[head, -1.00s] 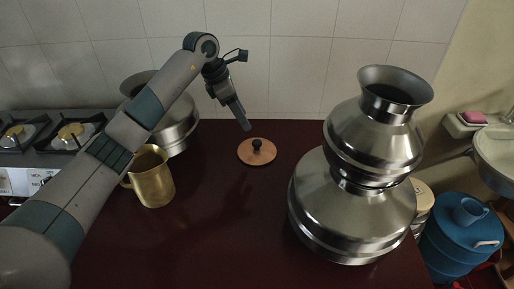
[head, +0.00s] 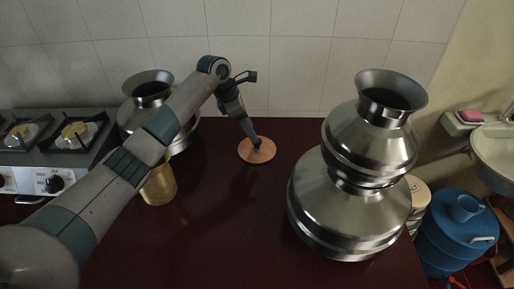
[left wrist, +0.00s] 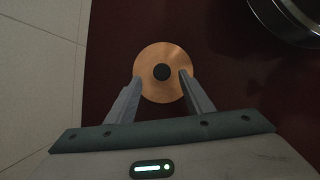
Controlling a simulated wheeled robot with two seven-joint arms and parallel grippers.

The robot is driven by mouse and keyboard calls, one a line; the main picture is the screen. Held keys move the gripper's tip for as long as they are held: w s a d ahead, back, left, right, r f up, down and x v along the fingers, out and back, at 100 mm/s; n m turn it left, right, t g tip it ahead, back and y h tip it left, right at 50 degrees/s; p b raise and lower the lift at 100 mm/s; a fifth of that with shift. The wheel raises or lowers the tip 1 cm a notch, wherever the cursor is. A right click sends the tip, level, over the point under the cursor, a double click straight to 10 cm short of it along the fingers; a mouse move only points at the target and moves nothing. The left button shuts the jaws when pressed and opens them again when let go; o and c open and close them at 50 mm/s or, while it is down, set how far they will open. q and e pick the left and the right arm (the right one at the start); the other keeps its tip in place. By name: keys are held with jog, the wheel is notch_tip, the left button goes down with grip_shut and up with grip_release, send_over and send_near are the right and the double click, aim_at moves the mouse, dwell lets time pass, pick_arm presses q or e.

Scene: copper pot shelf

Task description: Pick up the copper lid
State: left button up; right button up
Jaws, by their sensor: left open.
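The copper lid (head: 258,153) is a flat round disc lying on the dark red counter, near the wall. In the left wrist view the lid (left wrist: 162,55) shows whole, with a dark round knob (left wrist: 161,72) at its middle. My left gripper (head: 254,142) is down at the lid and hides the knob in the head view. In the left wrist view my left gripper (left wrist: 160,82) is open, with one finger on each side of the knob, the tips over the lid. I cannot tell whether the fingers touch the lid. My right gripper is not in view.
Two stacked steel pots (head: 350,195) stand right of the lid. A brass mug (head: 160,186) and another steel pot (head: 148,86) stand to the left, partly behind my arm. A gas stove (head: 50,155) is at far left. The counter's front middle is clear.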

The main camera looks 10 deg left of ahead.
aim_at(257, 146)
pick_arm(q)
jog(key=shift+s+d+f+p, duration=0.1)
jog(key=shift+d+f+p, duration=0.1)
jog(key=shift+f+p, duration=0.15)
jog(key=x, duration=0.1)
jog(key=p+x, duration=0.1)
jog(key=x, duration=0.1)
jog(key=shift+s+a, duration=0.1)
jog(key=shift+a, duration=0.05)
jog(key=shift+f, duration=0.5)
grip_shut()
